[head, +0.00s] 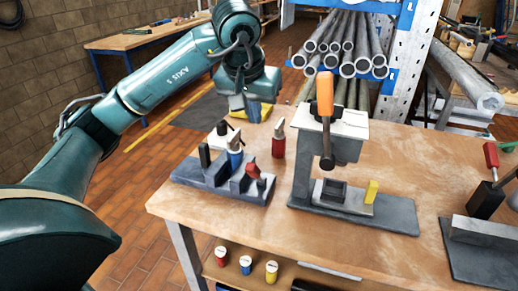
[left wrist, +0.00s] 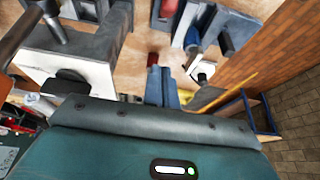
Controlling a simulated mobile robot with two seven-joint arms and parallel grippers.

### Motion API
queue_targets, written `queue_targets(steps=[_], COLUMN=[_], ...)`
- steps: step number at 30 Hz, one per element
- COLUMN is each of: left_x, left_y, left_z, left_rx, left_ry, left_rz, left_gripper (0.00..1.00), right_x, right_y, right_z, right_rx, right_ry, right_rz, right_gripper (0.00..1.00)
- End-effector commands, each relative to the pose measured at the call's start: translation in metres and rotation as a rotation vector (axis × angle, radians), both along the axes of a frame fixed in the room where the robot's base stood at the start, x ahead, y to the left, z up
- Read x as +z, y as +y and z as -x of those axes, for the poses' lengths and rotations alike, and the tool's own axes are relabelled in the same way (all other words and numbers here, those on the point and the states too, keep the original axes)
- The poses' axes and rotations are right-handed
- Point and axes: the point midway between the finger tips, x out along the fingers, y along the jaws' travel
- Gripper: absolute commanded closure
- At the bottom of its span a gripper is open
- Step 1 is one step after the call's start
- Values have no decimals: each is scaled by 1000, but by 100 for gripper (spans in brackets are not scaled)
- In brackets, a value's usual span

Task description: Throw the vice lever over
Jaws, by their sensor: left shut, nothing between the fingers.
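A red-handled lever (head: 491,156) stands upright, leaning slightly, in a black block at the right of the bench. The block sits beside a grey vice-like fixture (head: 485,232) cut off by the right edge. I take this to be the vice lever. My left gripper (head: 253,112) is shut and empty, pointing down over the back left of the bench, far from that lever. Its blue fingers also show in the left wrist view (left wrist: 162,90). My right gripper is in neither view.
An orange-handled press (head: 325,120) stands mid-bench, between my left gripper and the red-handled lever. A grey tool rack (head: 215,180) and a red bottle-like item (head: 278,146) stand left of it. Metal pipes (head: 340,45) lie on a blue rack behind.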

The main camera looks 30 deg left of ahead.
Motion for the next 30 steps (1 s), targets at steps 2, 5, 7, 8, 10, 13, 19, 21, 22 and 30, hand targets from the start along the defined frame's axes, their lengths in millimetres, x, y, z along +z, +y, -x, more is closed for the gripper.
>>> queue_targets(steps=[2, 5, 7, 8, 10, 13, 19, 21, 22, 30], left_x=[-15, -35, -50, -56, -70, -85, -98, -101, -102, -103], left_y=[1, 3, 4, 4, 5, 6, 1, 0, 0, -1], left_z=[-4, -12, -18, -20, -25, -26, -5, -1, 0, 2], left_rx=[1, 1, 1, 1, 1, -2, -2, -2, -2, 0], left_ry=[6, 8, 8, 8, 8, 6, 3, 3, 2, 0], left_rz=[1, 1, 2, 3, 3, 2, 2, 2, 2, 3], left_gripper=[100, 100, 100, 100, 100, 100, 100, 100, 100, 100], right_x=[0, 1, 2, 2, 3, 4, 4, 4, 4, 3], right_y=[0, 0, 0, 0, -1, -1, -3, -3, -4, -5], right_z=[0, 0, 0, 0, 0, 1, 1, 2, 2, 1], right_rx=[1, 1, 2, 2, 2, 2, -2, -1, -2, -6], right_ry=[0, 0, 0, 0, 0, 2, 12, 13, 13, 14], right_rz=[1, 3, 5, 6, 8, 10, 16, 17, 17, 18], right_gripper=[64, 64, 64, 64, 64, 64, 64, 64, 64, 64])
